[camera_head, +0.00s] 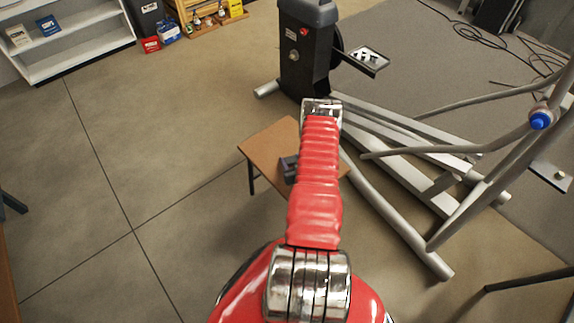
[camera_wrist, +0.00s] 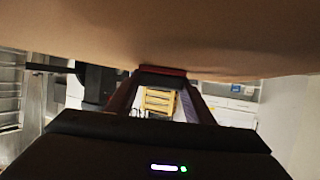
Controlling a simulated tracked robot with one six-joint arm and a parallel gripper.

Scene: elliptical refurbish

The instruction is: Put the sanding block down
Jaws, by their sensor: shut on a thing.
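My gripper (camera_wrist: 160,88) is shut on the sanding block (camera_wrist: 163,73), a dark block with a dull red edge, in the wrist view. The block is right against or very close to a broad brown surface that fills the top of that view; I cannot tell whether they touch. In the head view my red arm reaches over a small brown-topped table (camera_head: 265,147). A dark part beside the arm shows over the table, but the arm hides most of the gripper and the block.
An elliptical machine (camera_head: 305,60) with long grey rails stands just beyond and right of the table. A white shelf unit (camera_head: 85,45) is at the back left, near red and blue containers (camera_head: 168,32). Cables (camera_head: 490,40) lie at the back right.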

